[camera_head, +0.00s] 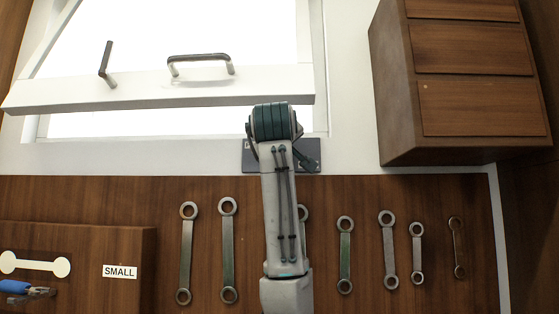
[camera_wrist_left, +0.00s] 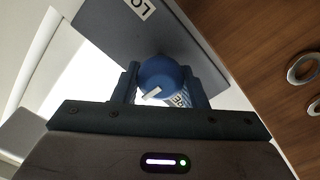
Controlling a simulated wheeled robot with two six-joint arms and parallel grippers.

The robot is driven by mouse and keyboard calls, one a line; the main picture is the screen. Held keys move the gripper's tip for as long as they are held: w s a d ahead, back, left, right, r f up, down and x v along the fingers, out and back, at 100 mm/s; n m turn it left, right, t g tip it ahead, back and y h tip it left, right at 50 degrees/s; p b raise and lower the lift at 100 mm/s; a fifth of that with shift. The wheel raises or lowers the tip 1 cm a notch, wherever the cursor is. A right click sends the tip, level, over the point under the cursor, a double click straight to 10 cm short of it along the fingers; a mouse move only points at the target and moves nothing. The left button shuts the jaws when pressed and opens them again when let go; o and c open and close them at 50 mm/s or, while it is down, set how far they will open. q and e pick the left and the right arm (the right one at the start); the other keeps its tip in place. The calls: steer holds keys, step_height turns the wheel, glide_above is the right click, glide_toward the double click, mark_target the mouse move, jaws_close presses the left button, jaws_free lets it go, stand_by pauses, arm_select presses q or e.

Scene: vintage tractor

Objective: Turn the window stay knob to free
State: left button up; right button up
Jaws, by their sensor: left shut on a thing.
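The window stay knob (camera_wrist_left: 158,72) is round and blue with a white pointer mark. In the left wrist view it sits between the two fingers of my left gripper (camera_wrist_left: 160,84), which is shut on it. The knob is on a dark grey plate (camera_wrist_left: 195,45). A white label on the plate reads "LO", cut off by the picture edge; a second label beside the knob is partly hidden. In the head view the plate (camera_head: 251,160) shows below the window, and my left arm hides the knob and fingers. My right gripper is not in view.
The white window sash (camera_head: 130,90), with a grey handle (camera_head: 200,60), stands tilted above the plate. A wooden drawer cabinet (camera_head: 470,90) is at right. Several wrenches (camera_head: 228,250) hang on the wooden panel below. A board labelled "SMALL" (camera_head: 120,272) is at lower left.

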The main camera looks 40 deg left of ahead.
arm_select(q)
steer(key=n+b, duration=0.3)
steer(key=n, duration=0.2)
steer(key=shift+f+n, duration=0.15)
steer(key=shift+n, duration=0.15)
steer(key=n+b, duration=0.1)
steer(key=n, duration=0.1)
steer(key=shift+n, duration=0.3)
steer(key=n+b, duration=0.1)
steer(key=n, duration=0.2)
steer(key=shift+f+n, duration=0.1)
steer(key=shift+n, duration=0.2)
steer(key=n+b, duration=0.1)
steer(key=n, duration=0.2)
steer(key=shift+n, duration=1.8)
steer(key=o, duration=1)
steer(key=shift+f, duration=0.1)
steer(key=shift+c, duration=0.2)
